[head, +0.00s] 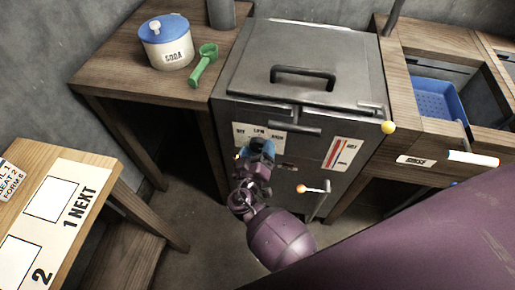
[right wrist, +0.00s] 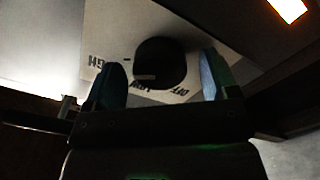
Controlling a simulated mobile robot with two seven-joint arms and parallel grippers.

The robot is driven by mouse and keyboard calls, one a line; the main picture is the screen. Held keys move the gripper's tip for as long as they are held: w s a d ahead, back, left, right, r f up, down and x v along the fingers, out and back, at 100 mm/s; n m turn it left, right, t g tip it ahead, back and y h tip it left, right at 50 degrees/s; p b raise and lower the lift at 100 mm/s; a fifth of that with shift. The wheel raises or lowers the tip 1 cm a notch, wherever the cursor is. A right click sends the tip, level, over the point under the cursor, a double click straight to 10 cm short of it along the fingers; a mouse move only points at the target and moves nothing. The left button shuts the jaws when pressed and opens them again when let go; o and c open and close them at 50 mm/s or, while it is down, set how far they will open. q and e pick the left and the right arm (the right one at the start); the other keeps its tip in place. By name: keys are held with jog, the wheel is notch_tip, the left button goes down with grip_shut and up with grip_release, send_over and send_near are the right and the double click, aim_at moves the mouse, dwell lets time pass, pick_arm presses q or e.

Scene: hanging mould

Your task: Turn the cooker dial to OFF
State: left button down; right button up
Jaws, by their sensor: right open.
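The grey cooker (head: 300,70) stands in the middle of the head view. Its white dial plate (head: 242,130) is on the front at upper left, partly covered by my right gripper (head: 262,150). In the right wrist view the dial (right wrist: 160,58) is a dark round knob on the plate (right wrist: 112,30), with OFF, LOW and HIGH printed upside down around it. A short pale mark on the knob lies on the LOW side. My right gripper (right wrist: 160,82) is open, with one finger on each side of the knob; contact cannot be told. My left gripper is out of view.
A red-and-white label (head: 343,153) and a handle with an orange knob (head: 301,189) are on the cooker's front. A yellow-tipped lever (head: 388,127) juts out at the right.

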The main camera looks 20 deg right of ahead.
jog(key=c, duration=0.9)
